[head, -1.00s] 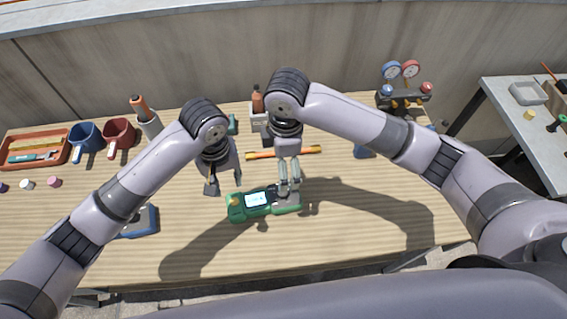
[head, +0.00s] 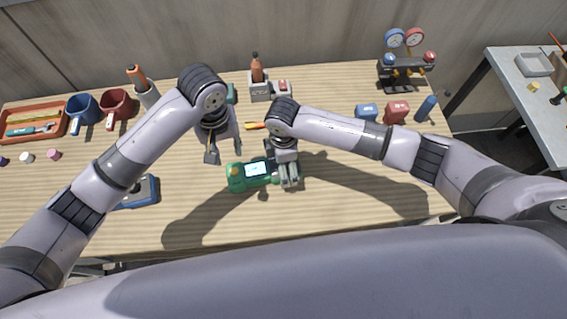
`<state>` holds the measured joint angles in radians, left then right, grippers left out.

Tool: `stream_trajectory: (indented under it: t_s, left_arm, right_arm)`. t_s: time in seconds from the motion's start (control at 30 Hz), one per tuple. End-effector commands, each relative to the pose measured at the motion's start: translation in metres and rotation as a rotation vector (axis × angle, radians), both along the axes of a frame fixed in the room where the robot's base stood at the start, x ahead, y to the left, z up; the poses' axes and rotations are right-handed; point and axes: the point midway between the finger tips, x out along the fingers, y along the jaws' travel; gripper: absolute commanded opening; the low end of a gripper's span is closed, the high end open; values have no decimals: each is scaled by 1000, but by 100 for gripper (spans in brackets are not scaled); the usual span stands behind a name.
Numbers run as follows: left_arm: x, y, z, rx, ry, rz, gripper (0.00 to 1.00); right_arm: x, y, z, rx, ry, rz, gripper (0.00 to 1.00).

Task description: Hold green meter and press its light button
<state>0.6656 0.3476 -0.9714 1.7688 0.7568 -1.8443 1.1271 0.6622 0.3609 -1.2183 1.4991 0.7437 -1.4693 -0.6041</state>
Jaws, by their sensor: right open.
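The green meter (head: 236,181) lies on the wooden table with its lit screen (head: 257,169) facing up. An orange-yellow part shows at its left end. My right gripper (head: 290,183) is open and down at the meter's right end, with its fingers over or around that end. Whether they touch it I cannot tell. My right gripper hides much of that end, and I cannot make out the light button. My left gripper (head: 223,155) is open and empty above the table, just behind and left of the meter.
A blue device (head: 145,192) lies left of the meter, partly behind my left arm. Mugs (head: 84,107) and an orange tray (head: 62,121) stand at the back left. A gauge set (head: 404,72) and small blue and red items (head: 397,111) are at the right. The table front is clear.

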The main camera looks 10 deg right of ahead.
Motion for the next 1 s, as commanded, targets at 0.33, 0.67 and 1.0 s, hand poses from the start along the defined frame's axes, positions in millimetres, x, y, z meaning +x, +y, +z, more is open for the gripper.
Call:
stream_trajectory:
  t_s: [0.33,0.67,1.0]
  left_arm:
    - [0,0,0,0,0,0,33]
    - [0,0,0,0,0,0,33]
    - [0,0,0,0,0,0,33]
  right_arm:
    - [0,0,-17,0,0,-1,95]
    - [0,0,-17,0,0,-1,84]
    - [0,0,-17,0,-1,-1,61]
